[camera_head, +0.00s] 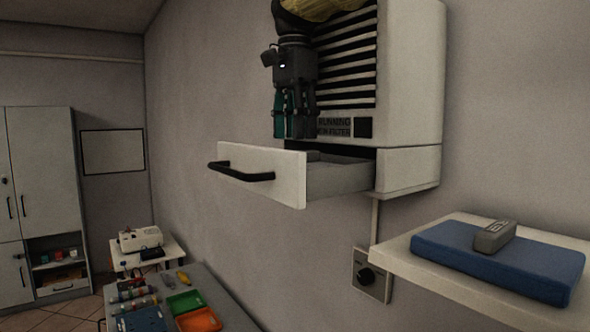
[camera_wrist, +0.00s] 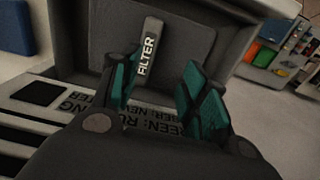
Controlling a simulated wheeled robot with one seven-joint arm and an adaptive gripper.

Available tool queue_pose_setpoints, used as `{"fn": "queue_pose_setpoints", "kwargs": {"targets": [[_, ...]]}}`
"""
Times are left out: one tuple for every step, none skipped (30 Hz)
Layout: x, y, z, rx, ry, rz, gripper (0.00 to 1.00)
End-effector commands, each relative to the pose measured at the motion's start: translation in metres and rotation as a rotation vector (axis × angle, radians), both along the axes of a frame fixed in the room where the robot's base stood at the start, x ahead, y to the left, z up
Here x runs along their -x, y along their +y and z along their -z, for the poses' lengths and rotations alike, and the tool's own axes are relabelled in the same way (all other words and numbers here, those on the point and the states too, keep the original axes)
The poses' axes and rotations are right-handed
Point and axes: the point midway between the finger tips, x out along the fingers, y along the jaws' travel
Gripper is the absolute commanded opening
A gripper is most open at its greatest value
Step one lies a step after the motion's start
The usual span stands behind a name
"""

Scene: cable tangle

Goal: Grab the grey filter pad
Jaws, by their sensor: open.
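A narrow grey bar labelled FILTER (camera_wrist: 149,46) lies in the open drawer (camera_head: 262,172) of the wall unit. In the wrist view it shows between my fingers, nearer the left one, with clear space beyond its far end. In the head view the drawer's front panel hides most of the inside. My gripper (camera_head: 295,134) points down above the drawer, close to the unit's front. It is open and empty, with its green-padded fingers apart in the wrist view (camera_wrist: 160,72). I cannot tell its exact height above the bar.
The louvred wall unit (camera_head: 411,75) stands right behind my gripper. The drawer has a black handle (camera_head: 241,173). At right, a shelf (camera_head: 430,275) holds a blue pad (camera_head: 490,262) with a grey block (camera_head: 494,236) on it. A table with coloured trays (camera_head: 186,301) stands lower left.

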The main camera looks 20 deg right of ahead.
Motion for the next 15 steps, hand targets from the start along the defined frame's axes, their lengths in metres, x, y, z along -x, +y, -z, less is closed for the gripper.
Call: {"fn": "queue_pose_setpoints", "kwargs": {"targets": [[0.004,-0.001,-0.002,0.000,-0.001,0.000,0.45],[0.006,-0.001,-0.001,-0.002,-0.002,0.000,0.45],[0.007,-0.001,0.002,-0.002,-0.002,-0.001,0.45],[0.007,-0.001,0.005,-0.002,-0.002,-0.001,0.45],[0.007,0.000,0.008,-0.003,-0.001,-0.002,0.45],[0.006,0.000,0.013,-0.002,0.000,-0.001,0.45],[0.005,0.000,0.017,-0.002,0.001,-0.001,0.45],[0.004,0.000,0.021,-0.002,0.002,-0.001,0.45],[0.003,0.000,0.026,-0.002,0.002,-0.001,0.45],[0.002,0.000,0.031,-0.002,0.003,-0.001,0.45],[0.001,0.000,0.035,-0.002,0.003,-0.002,0.45],[0.001,0.001,0.039,-0.001,0.003,-0.002,0.45],[0.001,0.001,0.042,-0.001,0.003,-0.002,0.45],[0.001,0.002,0.044,-0.001,0.001,-0.002,0.45],[0.001,0.002,0.046,-0.001,0.000,-0.002,0.45]]}}
